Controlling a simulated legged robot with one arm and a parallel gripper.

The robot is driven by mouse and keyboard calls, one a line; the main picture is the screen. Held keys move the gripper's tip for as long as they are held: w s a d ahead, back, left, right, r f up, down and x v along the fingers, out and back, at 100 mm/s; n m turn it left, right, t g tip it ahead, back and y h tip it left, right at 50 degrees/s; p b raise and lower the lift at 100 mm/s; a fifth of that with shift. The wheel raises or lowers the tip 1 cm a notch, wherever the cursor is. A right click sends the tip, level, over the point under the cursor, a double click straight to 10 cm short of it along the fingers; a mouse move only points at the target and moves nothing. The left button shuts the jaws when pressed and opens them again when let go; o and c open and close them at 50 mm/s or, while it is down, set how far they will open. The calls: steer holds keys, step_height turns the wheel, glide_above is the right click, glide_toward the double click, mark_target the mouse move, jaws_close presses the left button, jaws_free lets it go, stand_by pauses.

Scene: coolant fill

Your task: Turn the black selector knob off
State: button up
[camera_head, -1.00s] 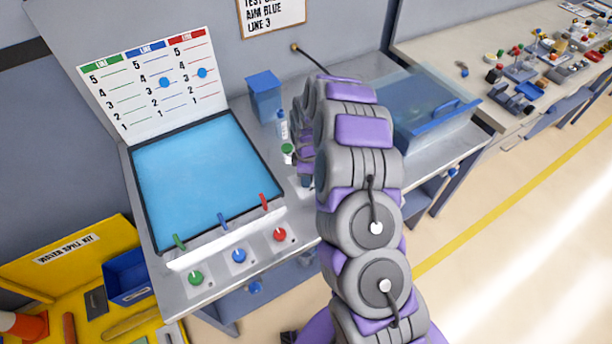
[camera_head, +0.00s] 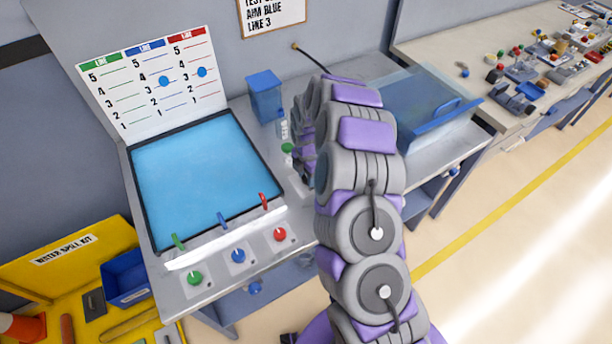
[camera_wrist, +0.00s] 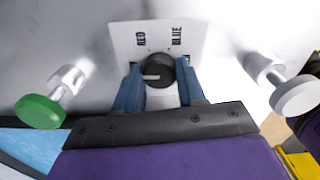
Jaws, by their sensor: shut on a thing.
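The black selector knob (camera_wrist: 158,70) shows in the wrist view on a white plate (camera_wrist: 125,40) marked RED and BLUE. Its pale pointer mark points to the left in that view. My gripper (camera_wrist: 160,82) has its two blue fingers on either side of the knob, shut on it. In the head view my own arm hides the knob and the gripper.
In the wrist view a green-capped knob (camera_wrist: 40,111) stands left of the plate and a white-capped one (camera_wrist: 296,95) right.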

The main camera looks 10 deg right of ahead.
steer(key=shift+w+d+r+n, duration=0.1)
steer(key=shift+w+n, duration=0.05)
steer(key=shift+n, duration=0.25)
steer(key=o, duration=1.1)
steer(key=shift+d, duration=0.15)
steer(key=shift+c, duration=0.2)
steer(key=shift+r, duration=0.4)
step_height(320, 180, up, 16)
steer(key=p, duration=0.1)
steer(key=shift+r+p, duration=0.25)
steer(key=shift+p, duration=0.1)
